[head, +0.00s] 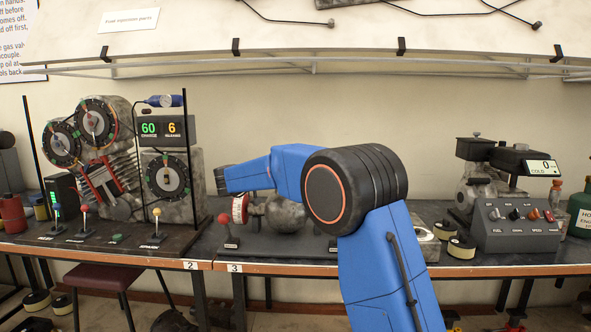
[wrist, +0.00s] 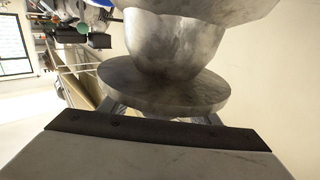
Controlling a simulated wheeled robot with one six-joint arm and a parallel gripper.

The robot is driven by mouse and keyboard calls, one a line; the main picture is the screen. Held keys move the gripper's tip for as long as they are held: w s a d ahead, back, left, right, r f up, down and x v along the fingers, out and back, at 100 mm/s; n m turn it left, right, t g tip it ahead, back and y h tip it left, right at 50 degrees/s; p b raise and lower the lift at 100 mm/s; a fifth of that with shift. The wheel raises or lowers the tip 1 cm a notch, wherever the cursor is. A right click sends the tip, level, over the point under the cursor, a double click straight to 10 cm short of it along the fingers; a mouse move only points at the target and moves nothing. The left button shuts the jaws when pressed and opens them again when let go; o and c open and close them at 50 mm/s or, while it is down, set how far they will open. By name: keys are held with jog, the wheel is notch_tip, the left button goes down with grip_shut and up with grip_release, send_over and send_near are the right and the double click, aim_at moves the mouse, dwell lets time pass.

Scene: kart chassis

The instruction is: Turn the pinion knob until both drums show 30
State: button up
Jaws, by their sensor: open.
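A red-and-white drum (head: 240,209) sits on a grey metal unit with a rounded body (head: 286,214), left of my blue arm; its figures are too small to read. My arm covers the right part of this unit, and a second drum and the pinion knob cannot be made out. In the wrist view, a grey metal disc (wrist: 165,92) under a rounded metal body (wrist: 178,40) is close in front of my gripper (wrist: 163,117). My gripper is open, its fingers partly hidden behind the disc. I cannot tell whether they touch it.
At left stands an engine rig with round dials (head: 97,120) and a display (head: 161,129) reading 60 and 6. A red-knobbed lever (head: 230,232) stands before the drum. At right is a grey control box (head: 517,226). A shelf rail (head: 320,69) runs above.

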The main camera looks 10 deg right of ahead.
jog(key=shift+a, duration=0.1)
jog(key=shift+v, duration=3.65)
